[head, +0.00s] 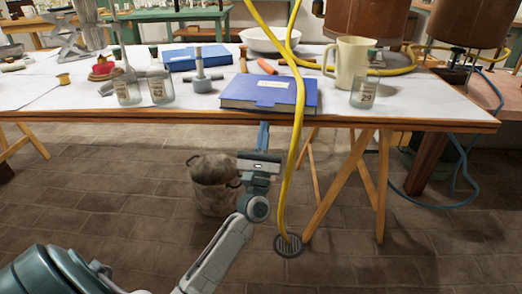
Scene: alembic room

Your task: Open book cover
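A closed blue book (270,91) with a pale label on its cover lies flat near the front edge of the table. A second closed blue book (181,54) lies farther back on the left. My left gripper (263,134) points forward, in front of the table and just below its front edge, under the nearer book in the picture. Its two blue fingers lie side by side with nothing seen between them. It appears apart from both books. My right gripper is not in view.
The table (420,112) has a white top. A yellow hose (297,125) hangs over the front edge across the nearer book's right part. A cream jug (350,62) and a glass jar (363,92) stand to the right, a grey stand (201,80) to the left.

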